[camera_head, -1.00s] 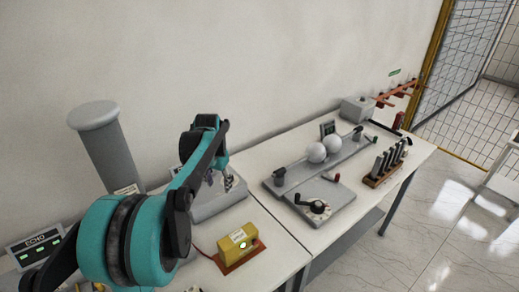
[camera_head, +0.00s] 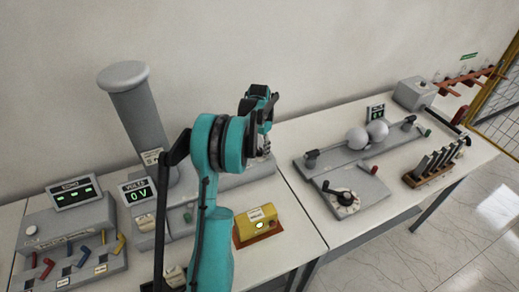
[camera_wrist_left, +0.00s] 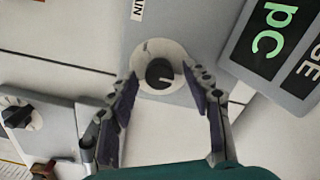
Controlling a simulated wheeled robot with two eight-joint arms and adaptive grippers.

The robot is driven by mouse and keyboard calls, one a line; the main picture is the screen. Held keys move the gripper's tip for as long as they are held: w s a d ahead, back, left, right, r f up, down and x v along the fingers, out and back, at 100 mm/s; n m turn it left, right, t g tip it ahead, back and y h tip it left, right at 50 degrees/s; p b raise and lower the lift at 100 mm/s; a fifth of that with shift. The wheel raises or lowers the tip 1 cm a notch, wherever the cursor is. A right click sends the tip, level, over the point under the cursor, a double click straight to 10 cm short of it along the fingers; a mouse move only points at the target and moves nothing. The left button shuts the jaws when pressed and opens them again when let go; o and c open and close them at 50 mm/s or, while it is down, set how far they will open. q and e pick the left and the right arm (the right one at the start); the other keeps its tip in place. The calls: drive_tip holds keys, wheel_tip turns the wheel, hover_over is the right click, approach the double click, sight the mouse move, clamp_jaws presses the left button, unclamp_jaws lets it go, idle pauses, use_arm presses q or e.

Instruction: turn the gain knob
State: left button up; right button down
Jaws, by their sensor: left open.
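The gain knob (camera_wrist_left: 160,72), a dark round knob on a white disc, sits on a grey panel in the left wrist view. A label ending in "IN" (camera_wrist_left: 138,8) is beside it. My left gripper (camera_wrist_left: 162,84) is open, with one finger on each side of the disc. The fingertips lie near the disc's edge; I cannot tell whether they touch it. In the head view my left gripper (camera_head: 265,146) is partly hidden by its arm, over a grey unit at the back of the bench. The knob is hidden there. My right gripper is not in view.
A display reading "pC" (camera_wrist_left: 275,40) stands close to the right finger. Another dark knob (camera_wrist_left: 16,112) is at left. In the head view a yellow box (camera_head: 256,225), a grey column (camera_head: 140,115) and a sphere-gap unit (camera_head: 345,150) stand nearby.

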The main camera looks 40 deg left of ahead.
use_arm(q)
drive_tip(key=shift+f, duration=0.15)
clamp_jaws()
